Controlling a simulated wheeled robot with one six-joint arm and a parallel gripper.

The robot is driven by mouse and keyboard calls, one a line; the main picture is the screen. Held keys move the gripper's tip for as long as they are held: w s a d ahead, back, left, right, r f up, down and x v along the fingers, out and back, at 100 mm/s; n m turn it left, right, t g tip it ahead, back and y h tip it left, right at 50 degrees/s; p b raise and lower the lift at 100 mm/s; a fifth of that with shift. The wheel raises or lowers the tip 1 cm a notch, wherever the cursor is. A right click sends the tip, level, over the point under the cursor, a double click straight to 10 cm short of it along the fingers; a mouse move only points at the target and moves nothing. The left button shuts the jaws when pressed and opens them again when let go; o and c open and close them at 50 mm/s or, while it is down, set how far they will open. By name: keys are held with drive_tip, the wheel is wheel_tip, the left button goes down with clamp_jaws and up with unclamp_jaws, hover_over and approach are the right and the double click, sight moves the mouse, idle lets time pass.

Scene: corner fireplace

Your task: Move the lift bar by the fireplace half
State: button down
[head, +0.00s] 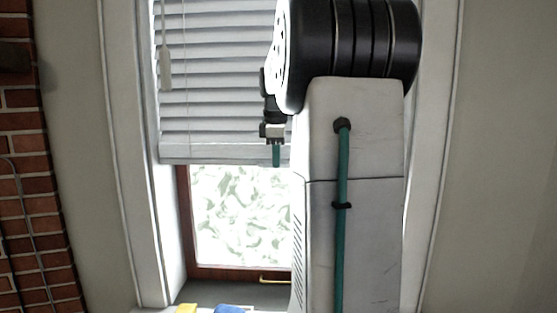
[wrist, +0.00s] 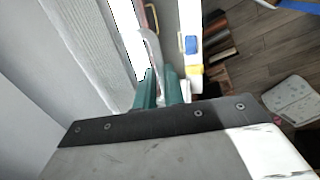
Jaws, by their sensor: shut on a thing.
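The lift bar (head: 220,160) is the pale rail along the bottom of the grey slatted blind (head: 220,75). It hangs level partway down the window, with bare glass (head: 240,215) below it. My gripper (head: 276,155) is at the right part of the bar, its green fingers pointing down. In the wrist view the fingers (wrist: 160,90) are close together around a thin pale piece (wrist: 152,48) that looks like part of the bar. My arm hides the right end of the bar and the right side of the window.
A red brick fireplace wall (head: 25,180) stands at the left. A yellow thing (head: 187,308) and a blue thing (head: 230,308) sit on the sill. A brass window handle (head: 275,279) is low on the frame.

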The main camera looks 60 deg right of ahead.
drive_tip(key=c, duration=1.5)
unclamp_jaws()
wheel_tip(320, 180, up, 8)
drive_tip(key=a, duration=0.1)
drive_tip(key=shift+s+f, duration=0.15)
drive_tip(key=shift+s, duration=0.25)
drive_tip(key=s+a+f+m+y, duration=0.15)
drive_tip(key=a+f+m, duration=0.25)
drive_tip(key=a+f, duration=0.45)
drive_tip(key=s+a+f+m+h, duration=0.15)
drive_tip(key=a+f+m, duration=0.35)
drive_tip(key=a, duration=0.6)
drive_tip(key=s+a+f+n, duration=0.1)
drive_tip(key=s+a+f, duration=0.3)
drive_tip(key=a, duration=0.5)
drive_tip(key=s+a+f+n+y, duration=0.1)
drive_tip(key=s+a+f, duration=0.4)
drive_tip(key=s+a, duration=0.3)
drive_tip(key=shift+a+f+n+y, duration=0.15)
drive_tip(key=shift+a+n+y, duration=0.15)
drive_tip(key=shift+a, duration=0.7)
